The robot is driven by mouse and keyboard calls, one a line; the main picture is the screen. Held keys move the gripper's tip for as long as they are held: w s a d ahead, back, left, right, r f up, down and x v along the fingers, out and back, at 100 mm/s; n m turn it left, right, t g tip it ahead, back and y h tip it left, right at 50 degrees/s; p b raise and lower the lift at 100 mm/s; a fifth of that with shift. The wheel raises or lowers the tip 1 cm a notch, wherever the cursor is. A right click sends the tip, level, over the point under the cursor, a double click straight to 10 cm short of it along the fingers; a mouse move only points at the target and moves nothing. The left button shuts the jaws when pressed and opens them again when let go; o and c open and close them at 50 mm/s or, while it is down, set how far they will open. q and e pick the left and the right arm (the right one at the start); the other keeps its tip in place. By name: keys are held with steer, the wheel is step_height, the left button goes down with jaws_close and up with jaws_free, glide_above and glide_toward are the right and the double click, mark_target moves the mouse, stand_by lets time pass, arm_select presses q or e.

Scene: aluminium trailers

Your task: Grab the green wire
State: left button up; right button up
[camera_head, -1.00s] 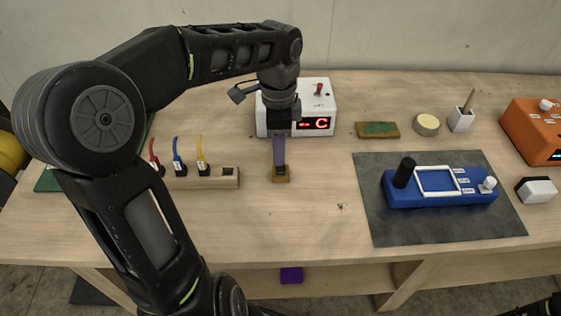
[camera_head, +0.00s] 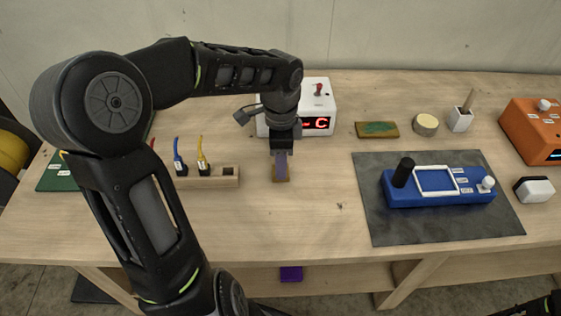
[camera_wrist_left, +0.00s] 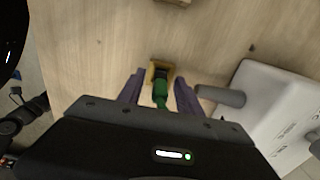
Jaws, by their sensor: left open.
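The green wire (camera_wrist_left: 160,92) shows in the left wrist view, with its end at a small yellow-brown block (camera_wrist_left: 153,70) on the table. My left gripper (camera_wrist_left: 160,90) is open, with its purple fingers on either side of the green wire. In the head view my left gripper (camera_head: 281,166) points down over the same block (camera_head: 281,179), and its fingers hide the wire there. My right gripper does not show in the views.
A wooden rack (camera_head: 225,177) with blue and yellow wires stands to the left. A white box with a red display (camera_head: 316,122) stands just behind the gripper. A blue device (camera_head: 440,199) lies on a dark mat (camera_head: 400,230) to the right.

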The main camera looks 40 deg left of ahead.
arm_select(q)
jaws_close()
stand_by(0.5)
